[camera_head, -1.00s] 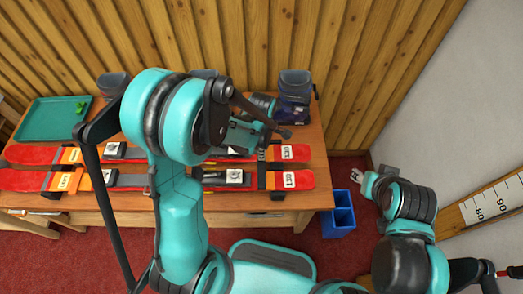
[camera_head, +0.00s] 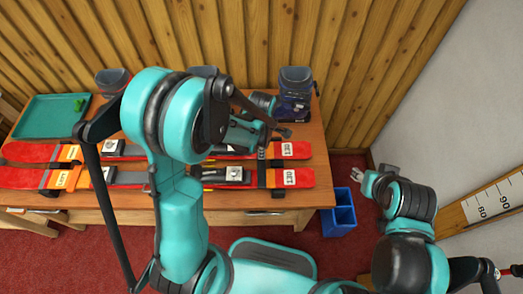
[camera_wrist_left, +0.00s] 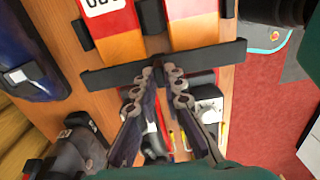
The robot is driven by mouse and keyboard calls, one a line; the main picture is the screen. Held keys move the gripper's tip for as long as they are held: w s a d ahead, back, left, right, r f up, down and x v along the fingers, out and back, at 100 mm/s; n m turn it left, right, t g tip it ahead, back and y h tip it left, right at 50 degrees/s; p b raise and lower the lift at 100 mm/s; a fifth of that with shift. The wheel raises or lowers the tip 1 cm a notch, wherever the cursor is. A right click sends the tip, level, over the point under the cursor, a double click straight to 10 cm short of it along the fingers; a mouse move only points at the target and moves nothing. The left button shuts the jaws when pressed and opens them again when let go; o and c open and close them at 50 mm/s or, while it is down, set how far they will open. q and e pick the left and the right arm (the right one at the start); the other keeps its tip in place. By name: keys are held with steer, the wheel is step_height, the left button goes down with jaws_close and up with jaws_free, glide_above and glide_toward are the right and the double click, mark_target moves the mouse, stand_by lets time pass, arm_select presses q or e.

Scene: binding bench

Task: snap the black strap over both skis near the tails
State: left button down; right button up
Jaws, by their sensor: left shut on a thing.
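Two red and orange skis lie side by side on the wooden bench, the near ski (camera_head: 300,178) and the far ski (camera_head: 296,150), with number labels at their right ends. In the left wrist view, the black strap (camera_wrist_left: 112,76) runs crosswise over both skis. My left gripper (camera_wrist_left: 167,78) is shut on the strap's middle; whether the strap touches the skis, I cannot tell. In the head view the strap (camera_head: 262,178) shows as a dark band, and my left gripper (camera_head: 283,131) is partly hidden by its own arm. My right gripper (camera_head: 358,176) is open and empty, right of the bench.
Dark boots (camera_head: 295,86) stand along the back of the bench. A green tray (camera_head: 45,118) lies at its left end. A blue bin (camera_head: 341,211) stands on the red floor by the bench's right end. A wooden ruler board (camera_head: 490,204) is on the right wall.

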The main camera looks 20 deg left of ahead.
arm_select(q)
steer(key=shift+f+b, duration=0.2)
steer(key=shift+b, duration=0.1)
stand_by(0.4)
steer(key=shift+f+b, duration=0.3)
steer(key=shift+f, duration=0.05)
steer(key=shift+f+b, duration=1.35)
steer(key=shift+f, duration=0.1)
steer(key=c, duration=1.1)
jaws_free()
steer(key=shift+o, duration=0.2)
steer(key=shift+r+p, duration=3.75)
steer(key=shift+r, duration=1.3)
